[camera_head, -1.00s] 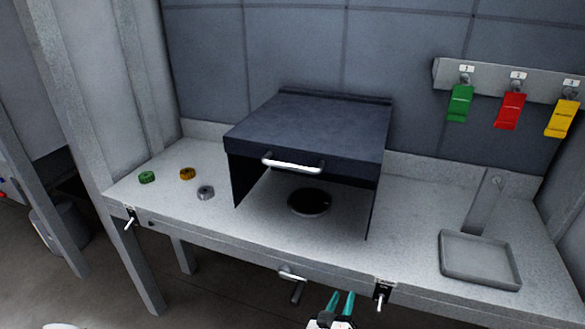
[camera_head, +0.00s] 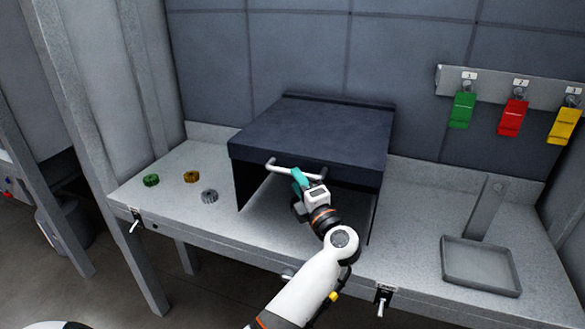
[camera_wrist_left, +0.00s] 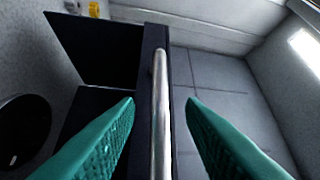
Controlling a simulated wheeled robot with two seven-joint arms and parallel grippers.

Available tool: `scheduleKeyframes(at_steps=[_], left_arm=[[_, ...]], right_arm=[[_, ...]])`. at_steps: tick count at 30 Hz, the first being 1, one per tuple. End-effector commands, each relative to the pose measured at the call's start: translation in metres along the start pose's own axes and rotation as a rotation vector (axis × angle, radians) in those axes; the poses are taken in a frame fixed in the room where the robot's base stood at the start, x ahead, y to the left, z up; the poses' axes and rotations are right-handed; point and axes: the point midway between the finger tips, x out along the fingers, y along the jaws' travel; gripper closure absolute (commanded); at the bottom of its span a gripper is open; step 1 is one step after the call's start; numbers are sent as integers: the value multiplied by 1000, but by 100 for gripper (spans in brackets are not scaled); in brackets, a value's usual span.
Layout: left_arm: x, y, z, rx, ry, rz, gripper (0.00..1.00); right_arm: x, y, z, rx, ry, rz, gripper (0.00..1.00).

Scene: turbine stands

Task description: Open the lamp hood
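The lamp hood (camera_head: 310,133) is a dark box with a flat top, standing on the grey bench; it looks closed. Its silver bar handle (camera_head: 283,171) sits on the upper front edge. My left gripper (camera_head: 300,177) is at the right part of the handle, partly hiding it. In the left wrist view the handle (camera_wrist_left: 160,115) runs between the two teal fingers (camera_wrist_left: 162,112), with a gap on each side, so the gripper is open around it. The lamp opening (camera_wrist_left: 22,130) shows dark at the left there; my arm hides it in the head view. My right gripper is not in view.
A grey tray (camera_head: 480,265) is at the right. Green, red and yellow tags (camera_head: 513,117) hang on the back wall.

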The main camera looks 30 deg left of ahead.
Motion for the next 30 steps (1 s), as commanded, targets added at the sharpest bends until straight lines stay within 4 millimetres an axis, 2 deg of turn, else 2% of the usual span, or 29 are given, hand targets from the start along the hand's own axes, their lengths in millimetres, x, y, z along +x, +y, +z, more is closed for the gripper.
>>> scheduleKeyframes(at_steps=[3,7,19,24,26,30], left_arm=[[21,-3,0,3,-2,-2,64],[34,-2,0,2,0,-2,64],[41,1,0,1,1,0,64],[41,1,0,1,1,0,92],[41,1,0,1,1,0,100],[41,1,0,1,1,0,100]], right_arm=[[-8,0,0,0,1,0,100],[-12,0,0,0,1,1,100],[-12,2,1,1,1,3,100],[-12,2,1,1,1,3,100],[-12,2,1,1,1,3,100],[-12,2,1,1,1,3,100]])
